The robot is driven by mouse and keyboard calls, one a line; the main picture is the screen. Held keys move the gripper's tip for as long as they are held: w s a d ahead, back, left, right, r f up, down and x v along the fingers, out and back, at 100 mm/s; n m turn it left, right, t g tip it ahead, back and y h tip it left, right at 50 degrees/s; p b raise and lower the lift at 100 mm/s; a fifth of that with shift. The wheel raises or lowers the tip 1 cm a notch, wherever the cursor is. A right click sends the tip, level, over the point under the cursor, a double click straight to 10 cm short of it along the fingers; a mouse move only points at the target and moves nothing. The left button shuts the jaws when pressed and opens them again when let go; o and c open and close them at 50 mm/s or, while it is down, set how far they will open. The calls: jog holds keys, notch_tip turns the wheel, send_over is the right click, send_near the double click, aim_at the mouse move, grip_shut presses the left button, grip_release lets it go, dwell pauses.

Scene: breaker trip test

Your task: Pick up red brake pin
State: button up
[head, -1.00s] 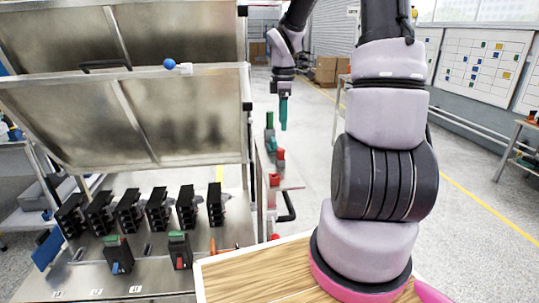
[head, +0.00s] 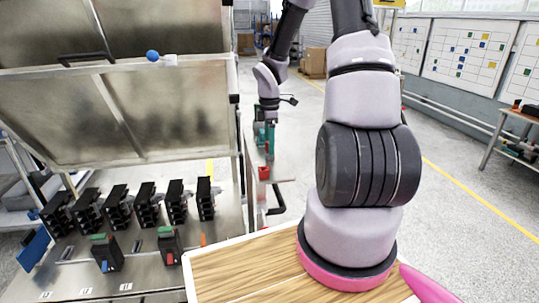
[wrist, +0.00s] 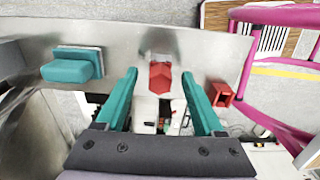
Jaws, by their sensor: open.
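A red faceted piece (wrist: 160,79), which looks like the brake pin, stands on a narrow metal side shelf in the wrist view. My gripper (wrist: 159,74) has teal fingers. It is open, with one finger to each side of the red piece and a gap on both sides. Whether the fingertips are level with it, I cannot tell. In the head view my gripper (head: 265,148) is low over the shelf and hides the red piece.
A red hollow block (wrist: 221,95) is close to the right finger; it also shows in the head view (head: 264,173). A teal block (wrist: 72,66) is left of the fingers. The metal cabinet (head: 150,105) with black breakers (head: 146,207) stands left of the shelf.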

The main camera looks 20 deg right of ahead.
jog(key=shift+f, duration=0.15)
grip_shut()
